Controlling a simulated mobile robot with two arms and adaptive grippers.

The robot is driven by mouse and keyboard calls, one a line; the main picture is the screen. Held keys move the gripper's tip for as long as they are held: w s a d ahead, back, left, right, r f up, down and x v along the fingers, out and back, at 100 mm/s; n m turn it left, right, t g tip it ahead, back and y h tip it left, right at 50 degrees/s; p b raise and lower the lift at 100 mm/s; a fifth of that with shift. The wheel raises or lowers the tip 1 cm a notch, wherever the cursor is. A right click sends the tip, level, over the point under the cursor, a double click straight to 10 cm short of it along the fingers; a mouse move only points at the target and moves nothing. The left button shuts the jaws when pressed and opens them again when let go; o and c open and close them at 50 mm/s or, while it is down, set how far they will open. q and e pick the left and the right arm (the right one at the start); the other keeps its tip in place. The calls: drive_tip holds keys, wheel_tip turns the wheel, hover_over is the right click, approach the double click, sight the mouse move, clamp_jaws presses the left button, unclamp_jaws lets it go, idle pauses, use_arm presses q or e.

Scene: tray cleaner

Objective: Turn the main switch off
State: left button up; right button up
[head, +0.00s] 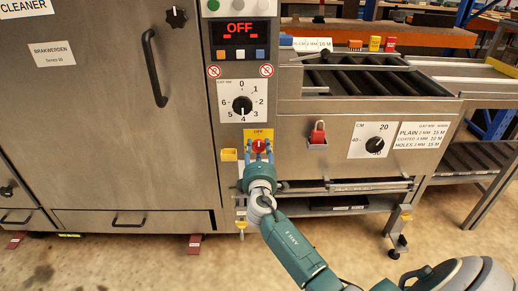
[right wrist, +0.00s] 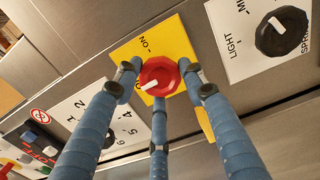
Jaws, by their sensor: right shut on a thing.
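The main switch is a red knob (head: 259,146) on a yellow plate (head: 250,133) on the machine's front, below the numbered dial. My right gripper (head: 259,152) is at the knob, its blue fingers closed around it. In the right wrist view the red knob (right wrist: 160,75) sits between the fingers of the gripper (right wrist: 160,82). A white mark on the knob points to the lower left. An "ON" label shows on the yellow plate (right wrist: 180,42); another label is partly hidden by the left finger. My left gripper is not in view.
The display (head: 239,32) above reads OFF in red. A black numbered dial (head: 242,105) is just above the switch. A large steel door with a black handle (head: 154,68) stands left.

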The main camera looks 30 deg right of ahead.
drive_tip(key=shift+w+a+r, duration=0.15)
drive_tip(key=shift+a, duration=0.25)
drive_tip(key=o, duration=1.1)
drive_tip(key=shift+w+a, duration=0.1)
drive_tip(key=shift+w, duration=0.05)
drive_tip(key=shift+s, duration=0.2)
drive_tip(key=shift+s+f, duration=0.2)
drive_tip(key=shift+s, duration=0.05)
drive_tip(key=v, duration=1.1)
drive_tip(key=shift+s+a+r, duration=0.1)
drive_tip(key=shift+a, duration=0.05)
